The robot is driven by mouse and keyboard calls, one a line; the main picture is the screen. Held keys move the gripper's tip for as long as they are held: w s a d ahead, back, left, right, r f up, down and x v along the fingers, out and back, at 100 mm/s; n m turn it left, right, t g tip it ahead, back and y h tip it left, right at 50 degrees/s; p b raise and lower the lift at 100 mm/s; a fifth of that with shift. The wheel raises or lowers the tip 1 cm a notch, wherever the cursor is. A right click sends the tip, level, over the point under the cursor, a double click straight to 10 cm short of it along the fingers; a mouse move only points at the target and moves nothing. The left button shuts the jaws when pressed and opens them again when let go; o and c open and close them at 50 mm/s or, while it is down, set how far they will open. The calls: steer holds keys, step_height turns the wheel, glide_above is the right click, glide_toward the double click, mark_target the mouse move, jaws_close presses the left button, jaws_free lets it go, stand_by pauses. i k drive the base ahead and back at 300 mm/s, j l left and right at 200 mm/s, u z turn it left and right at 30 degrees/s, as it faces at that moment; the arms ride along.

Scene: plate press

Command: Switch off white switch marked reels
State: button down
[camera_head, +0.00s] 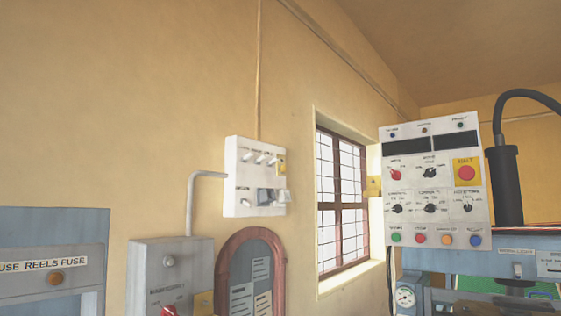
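A white switch box (239,165) is mounted on the yellow wall near the middle of the head view. It has a row of small white toggles (261,158) along its upper part and another small white switch (246,202) at its lower left. Grey blocky parts (270,196) stick out at its lower right. The small labels are too blurred to read, so I cannot tell which switch is marked reels or how it is set. My gripper is not in view.
A grey cabinet (50,235) at lower left has a label with "REELS FUSE" and an orange knob. Below the switch box are a grey box (172,255) with a red knob and an arched board (243,268). A control panel (436,185) stands right of the window (340,200).

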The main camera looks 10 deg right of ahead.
mark_target(270, 164)
steer(key=i+l, duration=0.15)
steer(key=i, duration=0.35)
steer(key=i+l, duration=0.1)
steer(key=i, duration=0.4)
steer(key=i+l, duration=0.15)
steer(key=i, duration=0.35)
